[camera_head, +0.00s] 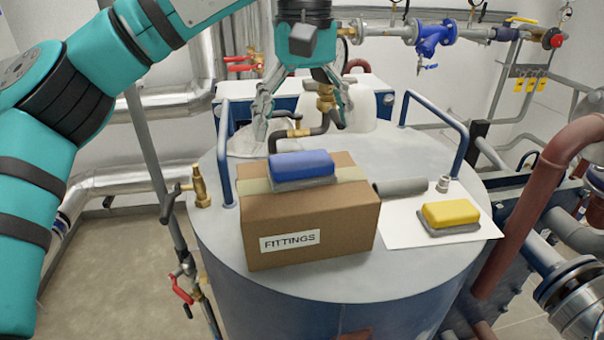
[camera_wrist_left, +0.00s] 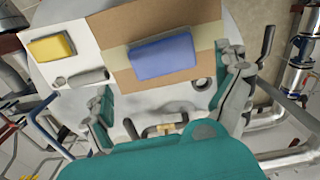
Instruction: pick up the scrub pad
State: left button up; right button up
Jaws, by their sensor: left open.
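A blue scrub pad (camera_head: 302,164) with a grey underside lies on top of a cardboard box labelled FITTINGS (camera_head: 345,220). It also shows in the left wrist view (camera_wrist_left: 162,57). A second pad, yellow with a grey underside (camera_head: 450,213), lies on a white sheet (camera_head: 400,232) to the right of the box; it shows in the left wrist view too (camera_wrist_left: 52,48). My left gripper (camera_head: 304,118) is open and empty, fingers pointing down, above and behind the blue pad. In the left wrist view the blue pad lies beyond the gap between the fingers (camera_wrist_left: 166,92).
Everything stands on a round grey tank top (camera_head: 210,190) with blue handrails (camera_head: 436,105). A grey cylinder (camera_head: 400,187) and a small fitting (camera_head: 443,183) are by the sheet. A brass valve and dark bent pipe (camera_head: 292,132) are near my left gripper.

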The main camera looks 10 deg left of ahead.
aim_at(301, 159)
pick_arm(q)
jog(key=shift+s+f, duration=0.1)
jog(key=shift+f, duration=0.75)
jog(key=f+p, duration=0.1)
jog(key=f, duration=0.2)
jog(key=shift+a+f+p, duration=0.2)
jog(key=shift+f+p, duration=0.1)
jog(key=shift+p, duration=0.05)
jog(key=shift+f, duration=0.5)
pick_arm(e)
jog(key=shift+w+d+r, duration=0.15)
jog(key=shift+d+r, duration=0.1)
jog(key=shift+r, duration=0.2)
jog(key=shift+w+d+r, duration=0.1)
jog(key=shift+d+r, duration=0.1)
jog(key=shift+r, duration=0.2)
pick_arm(q)
jog(key=shift+c, duration=1)
jog(key=c, duration=0.8)
jog(key=shift+o, duration=0.2)
pick_arm(e)
jog(key=shift+a, duration=0.25)
pick_arm(q)
jog(key=shift+r, duration=0.15)
pick_arm(e)
jog(key=shift+f, duration=0.1)
